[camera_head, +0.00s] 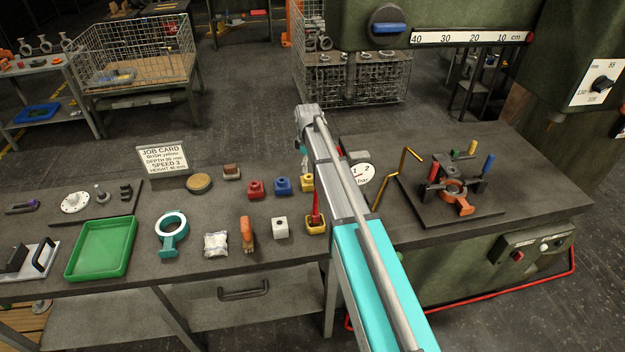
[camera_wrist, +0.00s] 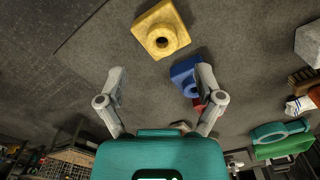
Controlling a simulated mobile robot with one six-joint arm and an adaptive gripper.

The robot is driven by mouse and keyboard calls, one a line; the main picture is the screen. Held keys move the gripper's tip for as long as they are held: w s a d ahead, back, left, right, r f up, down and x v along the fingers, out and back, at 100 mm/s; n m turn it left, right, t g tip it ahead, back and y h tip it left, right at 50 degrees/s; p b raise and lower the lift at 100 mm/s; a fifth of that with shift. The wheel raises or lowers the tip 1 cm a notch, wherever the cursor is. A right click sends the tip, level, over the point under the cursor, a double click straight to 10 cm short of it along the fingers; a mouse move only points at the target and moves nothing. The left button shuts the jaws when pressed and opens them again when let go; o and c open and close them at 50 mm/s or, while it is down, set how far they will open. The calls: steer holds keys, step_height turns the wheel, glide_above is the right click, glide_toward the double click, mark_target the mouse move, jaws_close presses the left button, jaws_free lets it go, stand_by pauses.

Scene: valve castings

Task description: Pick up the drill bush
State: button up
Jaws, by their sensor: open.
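A yellow drill bush (camera_head: 306,184), a square base with a round bored collar, stands on the bench beside my arm, which partly hides it. In the wrist view the yellow bush (camera_wrist: 165,24) lies beyond my fingertips, apart from them. A blue bush (camera_head: 282,185) and a red bush (camera_head: 255,189) stand left of it. The blue bush (camera_wrist: 183,70) shows close to one finger in the wrist view. The job card (camera_head: 163,159) reads "BUSH yellow". My gripper (camera_wrist: 161,74) is open, with nothing between its fingers.
A yellow block holding a red pointed piece (camera_head: 316,222) and a pale block (camera_head: 280,227) stand nearer the front edge. A green tray (camera_head: 102,248), teal ring (camera_head: 171,232) and orange-brown piece (camera_head: 247,232) lie left. A clamping fixture (camera_head: 455,193) stands right.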

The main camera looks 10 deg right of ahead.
mark_target(308, 174)
steer(key=shift+f, duration=0.2)
steer(key=f+b, duration=0.5)
steer(key=shift+a, duration=0.2)
steer(key=shift+r, duration=0.1)
stand_by(0.6)
jaws_close()
